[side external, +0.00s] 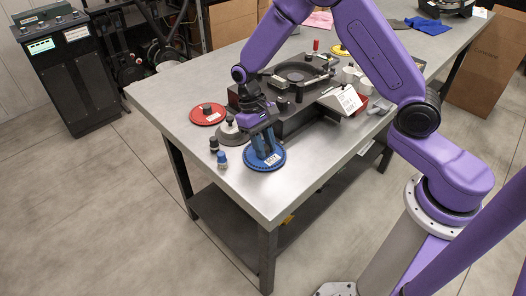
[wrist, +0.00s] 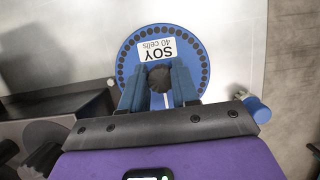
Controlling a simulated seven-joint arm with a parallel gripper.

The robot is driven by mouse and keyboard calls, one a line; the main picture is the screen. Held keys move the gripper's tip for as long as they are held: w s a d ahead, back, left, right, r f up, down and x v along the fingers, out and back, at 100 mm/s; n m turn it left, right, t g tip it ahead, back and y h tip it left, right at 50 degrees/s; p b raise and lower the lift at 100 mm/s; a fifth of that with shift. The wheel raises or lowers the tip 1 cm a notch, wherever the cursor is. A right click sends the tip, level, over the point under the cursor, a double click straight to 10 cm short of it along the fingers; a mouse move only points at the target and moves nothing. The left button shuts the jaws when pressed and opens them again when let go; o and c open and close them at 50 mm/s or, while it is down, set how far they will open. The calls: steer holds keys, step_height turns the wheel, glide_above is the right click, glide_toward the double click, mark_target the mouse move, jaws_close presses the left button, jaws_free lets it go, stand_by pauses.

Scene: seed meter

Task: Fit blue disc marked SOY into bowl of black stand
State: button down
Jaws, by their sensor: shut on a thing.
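The blue disc (side external: 264,159) lies flat at the near left edge of the table, on it or very close above it. In the wrist view the disc (wrist: 196,62) shows a ring of dark holes and a white label reading SOY, 40 cells. My gripper (side external: 264,143) is over the disc, pointing down. In the wrist view its blue fingers (wrist: 160,84) are shut on the dark knob at the disc's centre. The black stand (side external: 297,75) with its round bowl is behind the gripper, and my arm hides part of it.
A red disc (side external: 208,114) and a grey disc (side external: 230,131) lie left of my gripper.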

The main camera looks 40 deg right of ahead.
mark_target(268, 150)
steer(key=shift+r, duration=0.25)
steer(key=shift+r, duration=1.25)
step_height(268, 150, up, 19)
steer(key=w+d+m+t+y, duration=0.2)
steer(key=w+d+m, duration=0.4)
steer(key=d+m, duration=0.5)
steer(key=w+d+m+t+y, duration=0.2)
steer(key=w+d+m, duration=0.45)
steer(key=d, duration=0.85)
steer(key=shift+m, duration=0.25)
steer(key=shift+d+f, duration=0.15)
steer(key=shift+f, duration=2.6)
steer(key=shift+d+f, duration=0.1)
steer(key=shift+f, duration=2.6)
steer(key=shift+f, duration=0.95)
